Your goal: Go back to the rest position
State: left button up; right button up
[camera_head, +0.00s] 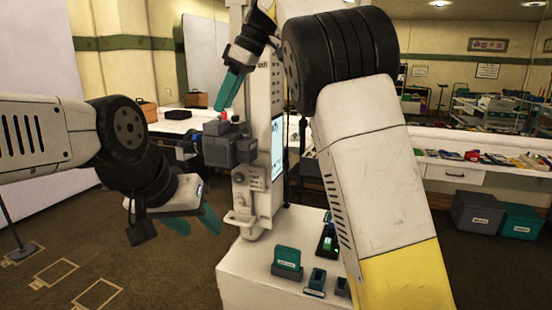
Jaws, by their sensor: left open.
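My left gripper (192,222) is at the lower left, its teal fingers pointing down and to the right, apart and empty. It is to the left of a white machine column and above the dark floor. My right gripper (226,100) is higher up, in front of the column. Its teal fingers overlap from this angle, so I cannot see the gap between them. Its tips are just above a grey block fixture (228,148) with a small red part (225,114) on top. I cannot tell whether the tips touch it. My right arm hides much of the centre right.
The white machine (262,120) with a lit screen (277,148) stands on a white pedestal (240,280). A teal block (287,260) and several small holders are on it. Behind are a long counter (470,145), a grey bin (477,212) and a teal bin (520,222). Floor at lower left is open.

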jog(key=w+d+r+m+t+y, duration=0.1)
jog(key=w+d+r+t+y, duration=0.3)
jog(key=r, duration=0.4)
jog(key=w+d+r+m+t+y, duration=0.1)
jog(key=w+d+r+t+y, duration=0.3)
jog(key=r, duration=0.5)
jog(key=s+d+m+t+h, duration=0.2)
jog(key=d+m+t+h, duration=0.65)
jog(key=d, duration=0.85)
jog(key=s+d+f+m+g+h, duration=0.1)
jog(key=s+d+f+m+h, duration=0.2)
jog(key=f, duration=0.5)
jog(key=s+d+f+m+g+h, duration=0.1)
jog(key=s+d+f+m+g, duration=0.1)
jog(key=s+d+f+m, duration=0.4)
jog(key=s+a+f+n+g, duration=0.1)
jog(key=s+a+f+g, duration=0.3)
jog(key=s+f, duration=0.6)
jog(key=s+a+f+n+g+y, duration=0.1)
jog(key=s+a+f+n+g, duration=0.1)
jog(key=s+f, duration=0.9)
jog(key=shift+a+f+g, duration=0.55)
jog(key=shift+a+g, duration=0.3)
jog(key=shift+g, duration=0.1)
jog(key=shift+w+n, duration=0.1)
jog(key=shift+n, duration=0.15)
